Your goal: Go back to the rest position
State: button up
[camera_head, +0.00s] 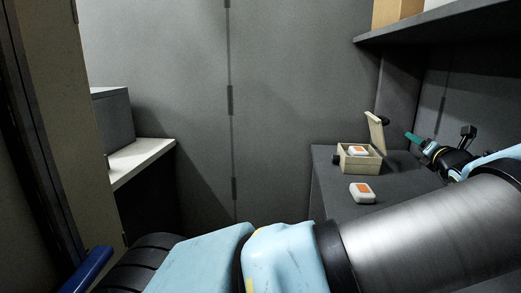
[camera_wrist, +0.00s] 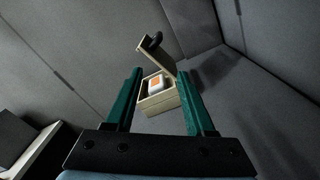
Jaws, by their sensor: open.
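My gripper (camera_wrist: 160,100) is open and empty in the wrist view, its two green fingers spread apart. In the head view my gripper (camera_head: 412,138) is at the right, above the dark counter and to the right of a box. The small beige box (camera_head: 347,162) has its lid raised and a white and orange item (camera_head: 357,151) inside. In the wrist view the box (camera_wrist: 157,103) shows between the fingers, apart from them, with the white and orange item (camera_wrist: 155,84) in it. A second white and orange item (camera_head: 362,193) lies on the counter in front of the box.
The dark counter (camera_head: 400,184) stands at the right against the wall. A dark shelf (camera_head: 440,27) with a cardboard box (camera_head: 396,11) hangs above it. At the left is a white-topped surface (camera_head: 141,158) with a grey box (camera_head: 111,120) on it.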

jog(key=w+a+f+n+g+y, duration=0.3)
jog(key=w+a+f+n, duration=0.15)
jog(key=a, duration=0.65)
jog(key=w+a+f+n+g+y, duration=0.2)
jog(key=w+a+f+n+y, duration=0.3)
jog(key=a, duration=0.6)
jog(key=s+a+f+n+g, duration=0.25)
jog(key=a+n, duration=0.25)
jog(key=a, duration=0.3)
jog(key=s+a+f+n+g, duration=0.1)
jog(key=s+a+n+g, duration=0.15)
jog(key=a+n, duration=0.45)
jog(key=s+a+r+n+g+h, duration=0.1)
jog(key=s+a+n+g+h, duration=0.2)
jog(key=s+a+n, duration=0.4)
jog(key=s+a+n+g+h, duration=0.3)
jog(key=s+a+n, duration=0.5)
jog(key=s+n, duration=0.6)
jog(key=shift+s+r, duration=0.25)
jog(key=shift+r, duration=0.1)
